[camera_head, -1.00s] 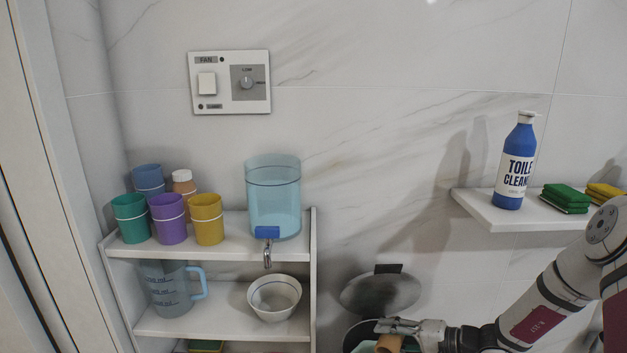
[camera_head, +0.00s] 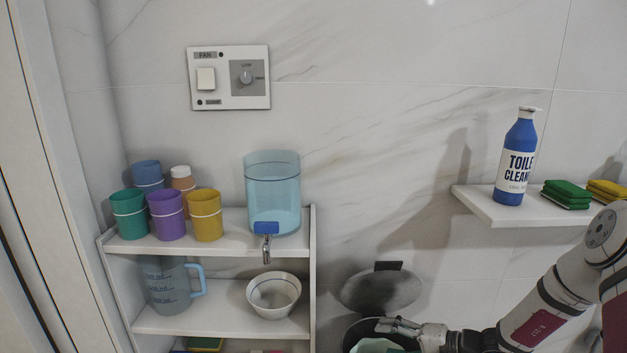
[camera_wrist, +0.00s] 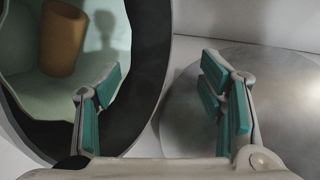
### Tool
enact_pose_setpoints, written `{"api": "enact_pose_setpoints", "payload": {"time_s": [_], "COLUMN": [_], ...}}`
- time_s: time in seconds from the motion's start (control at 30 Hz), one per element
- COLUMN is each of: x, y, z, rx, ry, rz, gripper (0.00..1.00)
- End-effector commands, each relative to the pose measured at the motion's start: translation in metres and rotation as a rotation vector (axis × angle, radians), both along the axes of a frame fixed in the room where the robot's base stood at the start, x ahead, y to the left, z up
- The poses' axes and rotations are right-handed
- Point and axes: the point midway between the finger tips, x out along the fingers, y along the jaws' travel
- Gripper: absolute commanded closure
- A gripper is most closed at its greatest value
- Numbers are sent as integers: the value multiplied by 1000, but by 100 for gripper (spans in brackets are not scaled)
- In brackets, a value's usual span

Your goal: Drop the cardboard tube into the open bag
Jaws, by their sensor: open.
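The brown cardboard tube (camera_wrist: 63,40) is inside the open pale green bag (camera_wrist: 112,32), slightly tilted, in the wrist view. I cannot tell whether it is resting or still falling. The bag lines a dark round bin (camera_wrist: 150,62); part of it also shows at the bottom of the head view (camera_head: 376,346), where the tube is hidden. My gripper (camera_wrist: 163,72) is open and empty, its teal-padded fingers spread over the bin's rim and apart from the tube. In the head view my gripper (camera_head: 400,325) is above the bin.
The bin's raised round lid (camera_head: 382,291) stands behind the opening, near the wall. A white shelf unit (camera_head: 313,270) with cups, a jug and a bowl is on the left. A wall shelf (camera_head: 490,207) at right holds a blue cleaner bottle (camera_head: 516,160) and sponges.

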Motion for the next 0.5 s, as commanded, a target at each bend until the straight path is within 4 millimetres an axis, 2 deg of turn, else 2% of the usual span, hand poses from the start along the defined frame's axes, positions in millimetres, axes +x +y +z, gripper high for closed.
{"api": "enact_pose_setpoints", "payload": {"time_s": [0.5], "x": [-44], "y": [-74], "z": [35], "rx": [-2], "ry": [-1], "rz": [-4], "gripper": [37]}}
